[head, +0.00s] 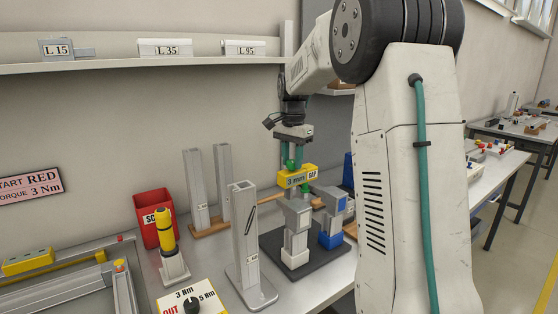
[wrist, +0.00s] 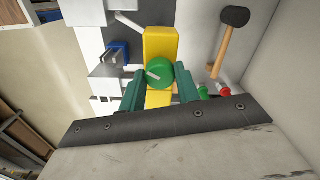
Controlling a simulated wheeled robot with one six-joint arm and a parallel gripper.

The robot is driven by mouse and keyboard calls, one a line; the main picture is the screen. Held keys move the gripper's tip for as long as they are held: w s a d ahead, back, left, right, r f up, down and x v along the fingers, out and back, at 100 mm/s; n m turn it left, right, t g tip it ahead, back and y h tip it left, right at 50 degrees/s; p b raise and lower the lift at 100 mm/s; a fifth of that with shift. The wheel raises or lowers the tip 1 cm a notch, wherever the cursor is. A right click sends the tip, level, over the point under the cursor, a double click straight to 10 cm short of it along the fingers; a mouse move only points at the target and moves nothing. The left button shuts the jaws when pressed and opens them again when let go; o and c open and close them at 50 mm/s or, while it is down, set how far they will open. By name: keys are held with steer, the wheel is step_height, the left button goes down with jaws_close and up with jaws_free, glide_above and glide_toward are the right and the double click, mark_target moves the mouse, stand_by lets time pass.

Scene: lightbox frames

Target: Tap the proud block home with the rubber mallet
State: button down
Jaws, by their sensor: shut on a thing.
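My gripper (head: 291,160) is shut on the green knob (wrist: 160,74) of a yellow gauge block (head: 297,178) marked "3 mm GAP". The gauge hangs level over two block stacks; I cannot tell whether it touches them. The left stack (head: 296,242) is grey and white, the right one (head: 332,227) has blue parts. Both stand on a dark plate (head: 270,240). Which block is proud is not clear. The rubber mallet (wrist: 227,45), with black head and wooden handle, lies at the upper right of the wrist view, apart from my gripper.
A grey upright (head: 246,240) stands left of the plate, with two more posts (head: 196,190) behind. A red bin (head: 152,217), a yellow-handled tool (head: 166,235) and a dial box (head: 190,300) stand further left. A shelf (head: 130,65) runs along the wall. Red and green knobs (wrist: 224,90) sit beside my gripper.

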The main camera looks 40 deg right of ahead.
stand_by(0.3)
steer(key=c, duration=1)
jaws_free()
step_height(320, 180, up, 8)
steer(key=shift+f, duration=0.1)
